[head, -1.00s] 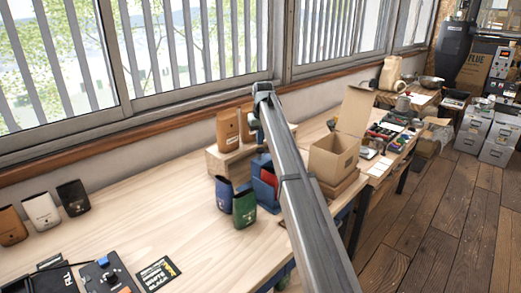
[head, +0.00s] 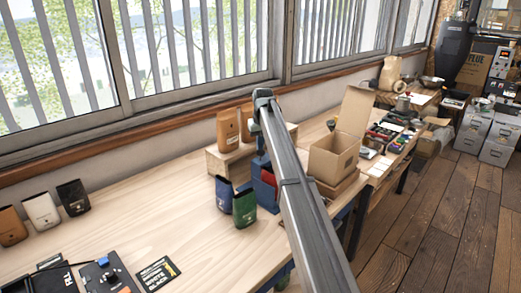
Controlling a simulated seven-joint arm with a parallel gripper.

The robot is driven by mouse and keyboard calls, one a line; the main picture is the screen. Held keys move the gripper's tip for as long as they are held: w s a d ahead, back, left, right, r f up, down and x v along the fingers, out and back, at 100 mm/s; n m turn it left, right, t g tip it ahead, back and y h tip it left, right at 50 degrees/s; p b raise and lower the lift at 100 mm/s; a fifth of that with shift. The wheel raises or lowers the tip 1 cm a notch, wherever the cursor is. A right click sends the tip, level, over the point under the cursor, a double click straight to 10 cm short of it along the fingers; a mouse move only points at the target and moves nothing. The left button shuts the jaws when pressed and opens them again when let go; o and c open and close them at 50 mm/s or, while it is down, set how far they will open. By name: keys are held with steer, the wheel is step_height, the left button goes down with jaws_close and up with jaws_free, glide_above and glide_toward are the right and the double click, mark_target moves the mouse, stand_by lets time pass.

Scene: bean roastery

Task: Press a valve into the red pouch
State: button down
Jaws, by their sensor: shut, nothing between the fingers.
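A red item (head: 268,178), likely the red pouch, shows only as a small patch beside my arm, at a blue block or holder (head: 263,195). My arm hides much of it. My gripper (head: 260,148) is shut and hangs at the far end of the arm, above the red item. Its fingertips are small and partly hidden, and I cannot tell whether they touch anything. No valve can be made out.
A blue pouch (head: 224,194) and a green pouch (head: 244,207) stand left of the arm. Brown pouches (head: 228,130) stand on a wooden riser (head: 222,160) behind. Brown, white (head: 42,212) and black pouches stand far left. An open carton (head: 332,160) is right.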

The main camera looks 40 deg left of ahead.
steer(key=shift+f, duration=0.75)
steer(key=shift+w+a+v, duration=0.1)
steer(key=shift+a+v, duration=0.05)
steer(key=shift+v, duration=0.85)
steer(key=shift+w+a+v, duration=0.1)
steer(key=shift+a+v, duration=0.1)
steer(key=shift+v, duration=0.8)
steer(key=shift+w+a+v, duration=0.1)
steer(key=shift+a+v, duration=0.05)
steer(key=shift+v, duration=0.85)
steer(key=shift+r, duration=0.1)
